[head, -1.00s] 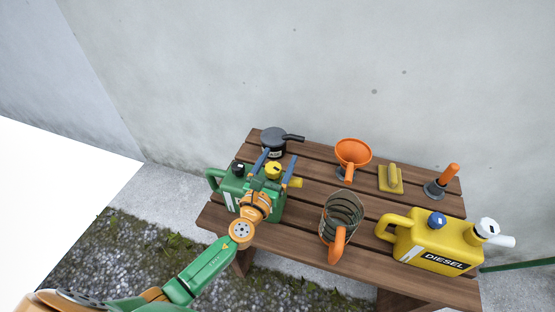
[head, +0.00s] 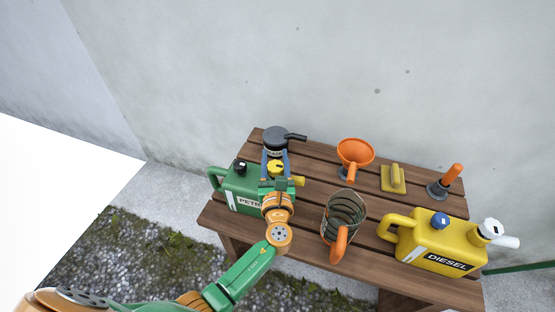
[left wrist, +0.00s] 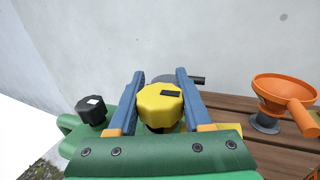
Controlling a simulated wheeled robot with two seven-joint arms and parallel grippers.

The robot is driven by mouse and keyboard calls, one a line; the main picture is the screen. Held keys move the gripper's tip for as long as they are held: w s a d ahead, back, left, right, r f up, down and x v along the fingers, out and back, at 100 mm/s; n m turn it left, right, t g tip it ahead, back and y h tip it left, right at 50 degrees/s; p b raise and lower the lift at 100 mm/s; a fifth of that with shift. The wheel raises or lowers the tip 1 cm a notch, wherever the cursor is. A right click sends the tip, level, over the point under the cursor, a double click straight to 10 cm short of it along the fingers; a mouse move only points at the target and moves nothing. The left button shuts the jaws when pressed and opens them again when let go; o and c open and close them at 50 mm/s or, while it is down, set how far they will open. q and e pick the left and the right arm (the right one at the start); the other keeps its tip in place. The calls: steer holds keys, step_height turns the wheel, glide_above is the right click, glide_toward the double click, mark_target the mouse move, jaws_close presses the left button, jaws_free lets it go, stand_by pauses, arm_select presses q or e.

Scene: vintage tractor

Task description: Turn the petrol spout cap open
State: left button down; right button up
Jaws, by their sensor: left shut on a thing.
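The green petrol can (head: 238,190) stands at the left end of the wooden table. Its yellow spout cap (head: 277,167) sits at the can's right side, and a black cap (head: 240,166) is on the can's left top. My left gripper (head: 276,160) is at the yellow cap, with its blue fingers on either side. In the left wrist view the yellow cap (left wrist: 160,103) lies between the two fingers, which are shut on it. The gripper and wrist hide part of the can's front. My right gripper is not in view.
A dark pot-like can (head: 274,140) stands behind. To the right are an orange funnel (head: 354,153), a yellow sponge-like block (head: 393,178), an orange-handled plunger-like tool (head: 446,180), a wire-coil jug (head: 344,212) and a yellow diesel can (head: 430,240). The wooden table (head: 310,190) has bare slats between them.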

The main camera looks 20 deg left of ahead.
arm_select(q)
steer(key=shift+c, duration=1.6)
jaws_free()
steer(key=v, duration=0.7)
steer(key=shift+s, duration=0.1)
